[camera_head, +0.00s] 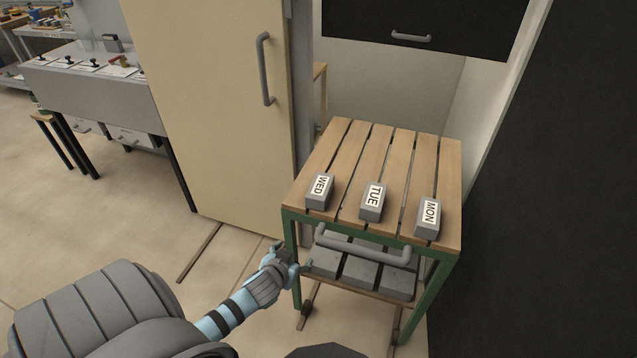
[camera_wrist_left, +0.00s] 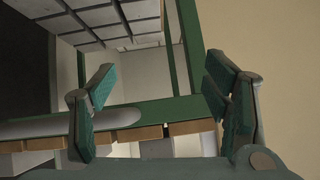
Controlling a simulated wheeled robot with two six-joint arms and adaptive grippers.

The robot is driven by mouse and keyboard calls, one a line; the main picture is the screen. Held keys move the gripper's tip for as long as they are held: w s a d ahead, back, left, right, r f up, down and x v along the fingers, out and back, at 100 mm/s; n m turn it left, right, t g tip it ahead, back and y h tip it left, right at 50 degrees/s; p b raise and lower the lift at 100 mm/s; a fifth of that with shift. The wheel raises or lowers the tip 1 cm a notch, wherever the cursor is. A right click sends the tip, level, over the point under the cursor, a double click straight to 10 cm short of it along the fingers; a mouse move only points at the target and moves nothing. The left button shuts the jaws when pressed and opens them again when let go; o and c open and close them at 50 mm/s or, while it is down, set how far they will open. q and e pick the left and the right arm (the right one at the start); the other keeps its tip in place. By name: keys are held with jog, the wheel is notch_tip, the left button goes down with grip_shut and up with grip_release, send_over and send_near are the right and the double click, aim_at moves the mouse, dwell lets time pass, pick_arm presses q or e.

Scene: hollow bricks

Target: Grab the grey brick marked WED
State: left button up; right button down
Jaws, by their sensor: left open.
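The grey brick marked WED (camera_head: 320,191) lies on the slatted wooden top of a green-framed cart (camera_head: 344,160), at its left front. My left gripper (camera_head: 290,258) is below and to the left of that brick, beside the cart's left front corner, apart from the brick. In the left wrist view the two green-padded fingers of my left gripper (camera_wrist_left: 160,105) stand wide apart with nothing held between them. The green cart frame (camera_wrist_left: 187,105) and slat ends show beyond them. The WED brick cannot be made out in the wrist view. My right gripper is not in view.
Grey bricks marked TUE (camera_head: 373,201) and MON (camera_head: 428,219) lie to the right on the same top. A grey handle (camera_head: 362,247) sticks out at the cart's front. Several bricks (camera_head: 360,271) fill the lower shelf. A beige door (camera_head: 215,110) stands behind left.

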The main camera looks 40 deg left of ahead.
aim_at(318, 191)
pick_arm(q)
jog(key=w+r+n+t+y, duration=0.1)
jog(key=w+r+n+t, duration=0.3)
jog(key=r, duration=1.2)
jog(key=w+a+f, duration=0.1)
jog(key=w, duration=0.1)
jog(key=w+a+f+m+b, duration=0.1)
jog(key=w, duration=0.2)
jog(key=w+f+m, duration=0.1)
jog(key=w, duration=0.1)
jog(key=shift+w+a+f+g+b, duration=0.3)
jog(key=shift+w+a+g+b, duration=0.1)
jog(key=x, duration=0.2)
jog(key=b+x, duration=0.1)
jog(key=x, duration=0.1)
jog(key=d+x, duration=0.1)
jog(key=x, duration=0.1)
jog(key=shift+w+b, duration=0.2)
jog(key=shift+b, duration=0.15)
jog(key=shift+s+a, duration=0.1)
jog(key=c, duration=0.5)
jog(key=shift+r, duration=0.1)
grip_shut()
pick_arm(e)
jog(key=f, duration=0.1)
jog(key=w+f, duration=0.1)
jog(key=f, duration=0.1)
